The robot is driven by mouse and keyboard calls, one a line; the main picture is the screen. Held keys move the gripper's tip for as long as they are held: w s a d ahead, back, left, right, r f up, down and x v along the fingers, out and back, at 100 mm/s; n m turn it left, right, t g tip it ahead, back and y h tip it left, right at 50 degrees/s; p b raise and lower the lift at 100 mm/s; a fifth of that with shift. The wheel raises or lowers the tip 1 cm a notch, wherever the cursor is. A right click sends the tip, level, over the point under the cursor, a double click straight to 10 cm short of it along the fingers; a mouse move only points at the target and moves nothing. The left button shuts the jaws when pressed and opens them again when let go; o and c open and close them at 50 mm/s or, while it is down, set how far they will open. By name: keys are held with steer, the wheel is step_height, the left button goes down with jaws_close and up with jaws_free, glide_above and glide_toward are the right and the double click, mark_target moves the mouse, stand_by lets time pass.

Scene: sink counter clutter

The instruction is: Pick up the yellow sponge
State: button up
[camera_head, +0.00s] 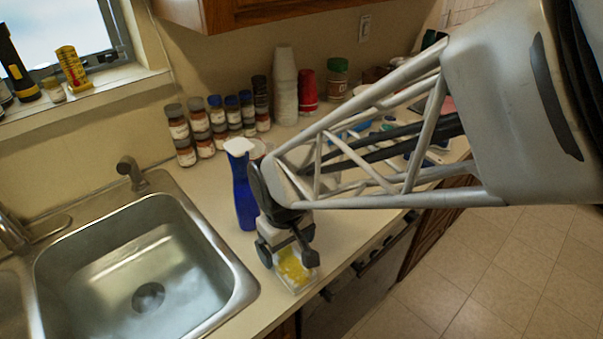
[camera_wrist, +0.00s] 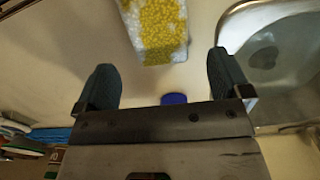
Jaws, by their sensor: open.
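The yellow sponge (camera_wrist: 160,25) shows at the top of the wrist view as a speckled yellow block with white edges. In the head view the sponge (camera_head: 293,268) lies on the counter near its front edge, partly hidden by my gripper. My gripper (camera_head: 288,256) is over it, with its fingers apart. In the wrist view the fingers of my gripper (camera_wrist: 162,70) are wide apart with nothing between their tips. The sponge lies ahead of the gap between them, and I cannot tell the exact height between them.
A blue bottle (camera_head: 243,190) with a white top stands right behind my gripper. The metal sink (camera_head: 235,290) is to the left. The counter between sponge and sink is bare.

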mark_target(287, 259)
steer(key=shift+f, duration=0.2)
steer(key=shift+s+f, duration=0.1)
steer(key=shift+f, duration=2.45)
steer(key=c, duration=1)
steer(key=shift+r, duration=0.1)
